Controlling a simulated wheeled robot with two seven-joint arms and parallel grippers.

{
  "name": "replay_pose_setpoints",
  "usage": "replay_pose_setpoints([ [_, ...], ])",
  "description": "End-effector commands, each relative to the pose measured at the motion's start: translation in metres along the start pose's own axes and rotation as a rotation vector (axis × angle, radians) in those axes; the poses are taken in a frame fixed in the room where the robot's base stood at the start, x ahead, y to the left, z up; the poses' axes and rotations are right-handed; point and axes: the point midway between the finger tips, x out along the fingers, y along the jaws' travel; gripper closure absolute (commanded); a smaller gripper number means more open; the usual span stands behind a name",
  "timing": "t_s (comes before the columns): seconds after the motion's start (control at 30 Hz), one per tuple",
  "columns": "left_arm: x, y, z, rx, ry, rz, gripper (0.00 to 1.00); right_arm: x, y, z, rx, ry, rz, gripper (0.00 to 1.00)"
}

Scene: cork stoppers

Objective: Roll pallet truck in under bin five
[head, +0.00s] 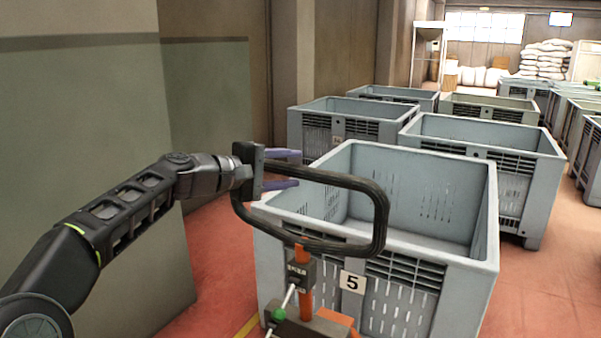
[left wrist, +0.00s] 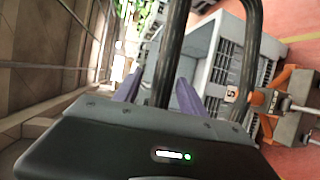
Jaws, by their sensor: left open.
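Bin five (head: 470,280) is a grey, open-topped plastic crate with a white "5" plate on its near wall. It looks empty and also shows in the left wrist view (left wrist: 213,62). The pallet truck has a black loop handle (head: 385,215) and an orange mast (head: 304,255), close in front of the bin's near side. The handle also shows in the left wrist view (left wrist: 252,50). The truck's forks are hidden. My left gripper (head: 292,168) is open at the handle's left end, with a handle bar between its purple fingers in the left wrist view.
More grey bins (head: 485,135) stand close behind bin five, with others along the right. A grey-green wall (head: 215,110) is close on the left. The red floor (head: 545,290) is clear at right. White sacks (head: 545,58) are stacked at the back.

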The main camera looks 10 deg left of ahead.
Motion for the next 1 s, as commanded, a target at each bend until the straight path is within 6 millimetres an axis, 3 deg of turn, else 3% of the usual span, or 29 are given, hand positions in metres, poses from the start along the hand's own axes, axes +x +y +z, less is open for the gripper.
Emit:
replay_pose_setpoints([
  [0.2, -0.032, 0.0, 0.001, 0.002, 0.001, 0.002, 0.51, 0.009, 0.004, 0.0, -0.001, 0.0, 0.0, 1.0],
  [0.7, -0.039, 0.002, -0.001, -0.001, 0.003, 0.001, 0.51, 0.007, 0.003, 0.0, -0.001, 0.0, 0.0, 1.0],
  [1.0, -0.062, 0.014, -0.018, -0.009, 0.049, -0.002, 0.51, -0.007, -0.003, 0.0, -0.001, 0.0, 0.0, 1.0],
])
